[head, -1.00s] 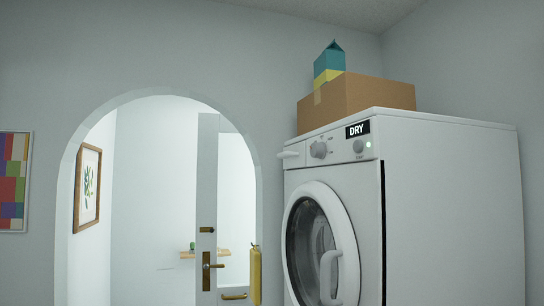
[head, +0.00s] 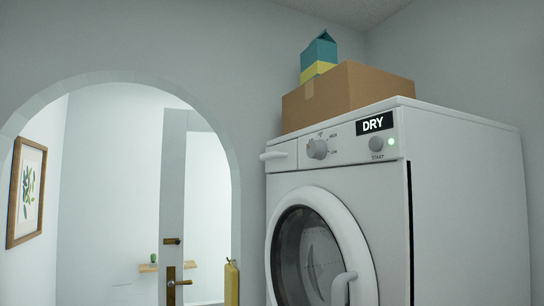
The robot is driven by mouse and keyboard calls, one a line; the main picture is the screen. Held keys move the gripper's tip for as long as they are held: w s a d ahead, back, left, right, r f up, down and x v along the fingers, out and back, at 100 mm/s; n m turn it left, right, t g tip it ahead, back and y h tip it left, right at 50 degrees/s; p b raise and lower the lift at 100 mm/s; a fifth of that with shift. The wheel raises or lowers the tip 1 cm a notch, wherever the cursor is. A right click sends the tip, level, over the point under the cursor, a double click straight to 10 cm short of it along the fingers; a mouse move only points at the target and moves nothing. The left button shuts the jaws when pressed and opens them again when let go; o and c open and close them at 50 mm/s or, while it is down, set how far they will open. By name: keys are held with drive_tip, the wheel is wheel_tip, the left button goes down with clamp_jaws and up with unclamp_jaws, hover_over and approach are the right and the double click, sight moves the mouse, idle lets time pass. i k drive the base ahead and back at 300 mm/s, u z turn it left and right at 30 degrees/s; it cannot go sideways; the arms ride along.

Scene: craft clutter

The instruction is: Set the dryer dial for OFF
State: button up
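The white dryer (head: 466,190) stands at the right in the head view, its front turned to the left. Its grey dial (head: 317,149) is on the upper panel, with small marks around it that are too small to read fully. To the right of the dial are a black DRY label (head: 374,124), a start button (head: 377,143) and a lit green light (head: 391,141). The round door (head: 318,250) looks closed. My gripper is not in view, and nothing touches the dial.
A cardboard box (head: 350,92) with a yellow and teal carton (head: 318,53) sits on top of the dryer. To the left are an arched opening (head: 105,90), an open door (head: 173,210) and a yellow cylinder (head: 231,283) beside the dryer.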

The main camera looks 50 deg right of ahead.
sight(315, 150)
drive_tip(key=u, duration=0.1)
drive_tip(key=i, duration=0.9)
drive_tip(key=z, duration=0.05)
